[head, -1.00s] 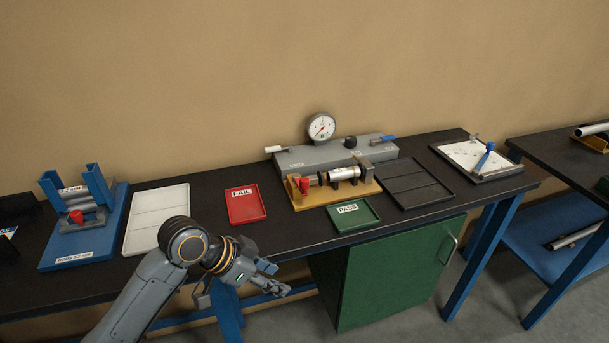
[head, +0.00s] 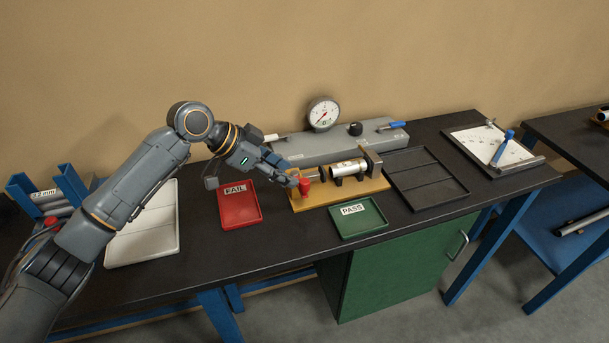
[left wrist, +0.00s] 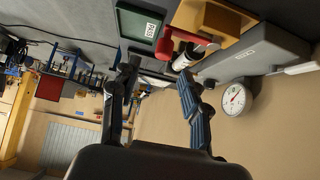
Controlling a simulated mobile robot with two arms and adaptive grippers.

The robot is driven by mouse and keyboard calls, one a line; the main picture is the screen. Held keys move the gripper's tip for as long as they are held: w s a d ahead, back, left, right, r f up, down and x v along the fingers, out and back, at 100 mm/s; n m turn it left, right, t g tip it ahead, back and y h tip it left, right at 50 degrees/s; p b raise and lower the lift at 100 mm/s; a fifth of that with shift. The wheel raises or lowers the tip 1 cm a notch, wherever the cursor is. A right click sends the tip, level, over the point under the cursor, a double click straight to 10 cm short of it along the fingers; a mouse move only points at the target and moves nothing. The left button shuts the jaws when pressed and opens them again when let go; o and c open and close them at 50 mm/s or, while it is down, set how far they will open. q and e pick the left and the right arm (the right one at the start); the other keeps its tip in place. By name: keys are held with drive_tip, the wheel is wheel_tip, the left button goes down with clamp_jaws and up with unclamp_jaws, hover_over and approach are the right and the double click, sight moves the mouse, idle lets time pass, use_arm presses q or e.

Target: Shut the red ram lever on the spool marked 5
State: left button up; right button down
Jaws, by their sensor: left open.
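The silver spool (head: 348,167) lies in a clamp fixture on a yellow base (head: 352,191) on the bench. I cannot read a 5 on it. The red ram lever (head: 304,186) stands at the left end of that fixture. My left gripper (head: 291,179) is open and empty, with its fingertips close to the lever's left side. I cannot tell whether they touch it. In the left wrist view the fingers (left wrist: 162,88) are spread, and the spool (left wrist: 183,60) shows beyond them. My right gripper is out of view.
A grey block (head: 300,150) with a dial gauge (head: 323,113) stands behind the fixture. A red FAIL tray (head: 239,213), a green PASS tray (head: 372,225) and a black tray (head: 430,195) surround it. A blue rack (head: 18,190) is at far left.

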sight(302, 181)
use_arm(q)
drive_tip(key=x, duration=0.3)
drive_tip(key=p+x, duration=0.1)
drive_tip(key=x, duration=0.2)
drive_tip(key=shift+w, duration=0.25)
drive_tip(key=shift+d+f, duration=0.2)
drive_tip(key=shift+f, duration=0.05)
drive_tip(key=shift+w+d+f, duration=0.1)
drive_tip(key=shift+d+f, duration=0.05)
drive_tip(key=shift+f, duration=0.1)
clamp_jaws()
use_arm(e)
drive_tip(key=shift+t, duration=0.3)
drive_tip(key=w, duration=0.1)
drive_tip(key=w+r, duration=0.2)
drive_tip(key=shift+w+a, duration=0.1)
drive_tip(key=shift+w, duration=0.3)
